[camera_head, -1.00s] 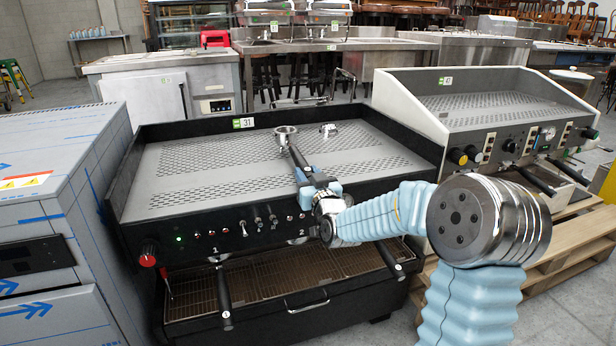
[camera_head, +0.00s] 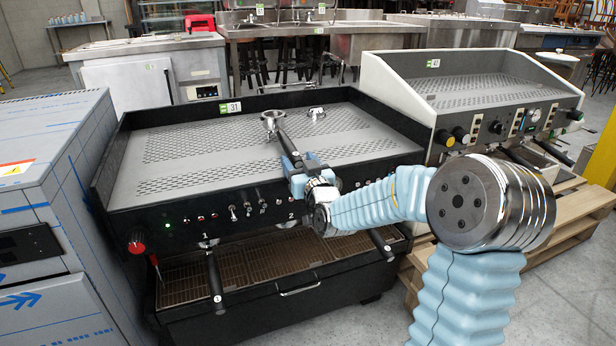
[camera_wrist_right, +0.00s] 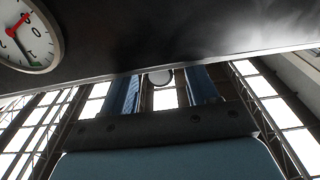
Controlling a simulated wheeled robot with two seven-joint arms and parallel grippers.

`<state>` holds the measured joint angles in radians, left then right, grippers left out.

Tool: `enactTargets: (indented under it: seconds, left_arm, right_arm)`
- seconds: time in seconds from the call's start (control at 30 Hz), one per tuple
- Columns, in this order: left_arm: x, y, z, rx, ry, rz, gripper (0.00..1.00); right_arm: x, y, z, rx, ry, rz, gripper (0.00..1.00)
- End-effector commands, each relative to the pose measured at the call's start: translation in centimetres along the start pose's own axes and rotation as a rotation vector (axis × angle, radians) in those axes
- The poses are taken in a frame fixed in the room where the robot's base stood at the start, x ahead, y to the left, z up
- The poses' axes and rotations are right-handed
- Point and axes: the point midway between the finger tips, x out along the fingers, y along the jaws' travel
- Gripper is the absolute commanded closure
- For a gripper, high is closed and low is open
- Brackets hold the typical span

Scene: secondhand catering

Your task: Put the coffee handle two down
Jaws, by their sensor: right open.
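A portafilter (camera_head: 283,137) with a metal ring and dark handle is at the top tray of the black coffee machine (camera_head: 160,222), its handle pointing toward the front edge. My right gripper (camera_head: 295,168), with blue fingers, is open at the handle's near end. I cannot tell from the head view whether it touches the handle. In the right wrist view, the gripper (camera_wrist_right: 163,88) has its fingers apart, with a small round end (camera_wrist_right: 160,76) between them. My left gripper is not in view.
A second small metal piece (camera_head: 317,113) lies on the tray near its back. A white coffee machine (camera_head: 397,95) stands on a pallet at the right. The tray's left part is clear.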

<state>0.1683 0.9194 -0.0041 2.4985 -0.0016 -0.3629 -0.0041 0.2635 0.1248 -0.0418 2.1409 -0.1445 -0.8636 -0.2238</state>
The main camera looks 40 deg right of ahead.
Motion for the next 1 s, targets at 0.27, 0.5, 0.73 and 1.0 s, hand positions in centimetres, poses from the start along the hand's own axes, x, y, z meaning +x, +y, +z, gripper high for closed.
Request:
enactTargets:
  seconds: [0.27, 0.5, 0.73, 1.0]
  left_arm:
    - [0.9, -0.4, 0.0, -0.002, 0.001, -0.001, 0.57]
    - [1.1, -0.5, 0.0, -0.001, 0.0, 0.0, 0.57]
    - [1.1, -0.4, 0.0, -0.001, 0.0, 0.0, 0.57]
    - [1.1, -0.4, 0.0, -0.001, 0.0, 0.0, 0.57]
  right_arm:
    - [-6.6, 0.0, 0.1, -0.001, 0.0, 0.0, 0.41]
    - [-9.5, 0.0, 0.1, 0.0, 0.0, 0.0, 0.41]
    - [-9.4, -0.9, 2.2, 0.014, -0.057, -0.019, 0.41]
    - [-13.0, -10.5, 24.8, 0.148, -0.687, -0.186, 0.41]
